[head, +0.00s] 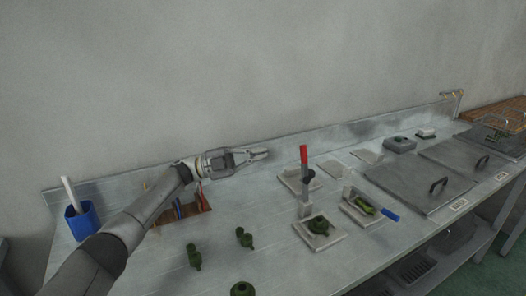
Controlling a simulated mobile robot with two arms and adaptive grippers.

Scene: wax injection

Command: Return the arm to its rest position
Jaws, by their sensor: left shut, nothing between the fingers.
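My left arm reaches in from the lower left in the head view. Its gripper (258,154) is shut and empty, pointing right above the back part of the metal bench (270,210), close to the wall. The gripper is apart from the red-handled clamp (304,156), which stands to its right. My right gripper does not show.
Green wax pieces (244,238) stand at the front. A mold (319,226) holds a green part; another lies by a blue handle (390,214). A blue cup (82,220) and a wooden rack (184,214) are left. Lidded basins (430,182) are right.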

